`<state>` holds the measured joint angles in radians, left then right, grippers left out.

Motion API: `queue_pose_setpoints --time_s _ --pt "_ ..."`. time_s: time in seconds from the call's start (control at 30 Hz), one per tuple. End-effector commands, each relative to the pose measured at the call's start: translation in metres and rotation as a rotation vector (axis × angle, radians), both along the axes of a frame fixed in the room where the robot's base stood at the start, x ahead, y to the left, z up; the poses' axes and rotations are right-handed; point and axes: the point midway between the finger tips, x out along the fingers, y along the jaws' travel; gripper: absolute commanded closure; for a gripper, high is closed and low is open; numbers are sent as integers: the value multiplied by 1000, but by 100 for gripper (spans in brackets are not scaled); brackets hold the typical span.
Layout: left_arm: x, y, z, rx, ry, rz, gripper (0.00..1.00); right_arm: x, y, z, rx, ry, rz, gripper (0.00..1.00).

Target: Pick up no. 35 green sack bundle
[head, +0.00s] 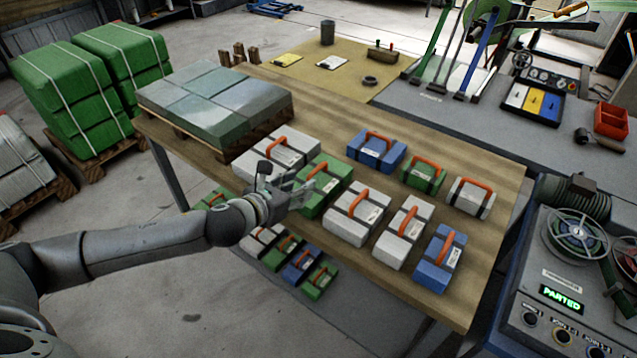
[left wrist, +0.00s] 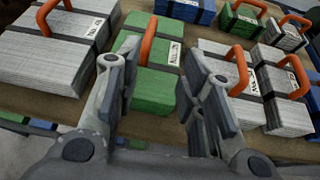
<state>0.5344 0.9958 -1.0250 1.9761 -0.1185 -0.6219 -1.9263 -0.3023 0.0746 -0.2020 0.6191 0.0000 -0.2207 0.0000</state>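Two green sack bundles lie on the wooden table, each with dark bands, an orange handle and a white label. The larger green bundle (head: 313,206) is in the front row; the smaller green bundle (head: 423,176) is in the back row. I cannot read the label numbers surely. My left gripper (head: 300,190) is open and empty, at the near left side of the larger green bundle and partly covering it. In the left wrist view the gripper (left wrist: 163,85) has its fingers spread, with the larger green bundle (left wrist: 155,88) beyond and between them. My right gripper is not in view.
White bundles (head: 357,217) and blue bundles (head: 378,150) stand close around on the table (head: 480,245). A stack of grey-green sacks (head: 215,100) stands at the table's back left. More bundles (head: 300,263) lie on a lower shelf.

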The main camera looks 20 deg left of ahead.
Motion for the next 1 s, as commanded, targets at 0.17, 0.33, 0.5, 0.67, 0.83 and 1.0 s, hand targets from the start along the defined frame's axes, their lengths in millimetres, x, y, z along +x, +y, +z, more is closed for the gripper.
queue_pose_setpoints --time_s 0.17,0.33,0.5,0.67,0.83,1.0 --pt "8 16 9 153 -58 -69 64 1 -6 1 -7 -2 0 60" --pt "22 12 4 166 -63 -77 64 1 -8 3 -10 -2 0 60" --pt "43 6 -4 164 -62 -75 64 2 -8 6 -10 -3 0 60" --pt "54 2 -10 164 -61 -76 64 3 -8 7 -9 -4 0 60" --pt "60 0 -12 163 -61 -75 64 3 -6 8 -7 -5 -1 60" --pt "76 -7 -20 162 -60 -75 64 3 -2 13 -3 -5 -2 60"
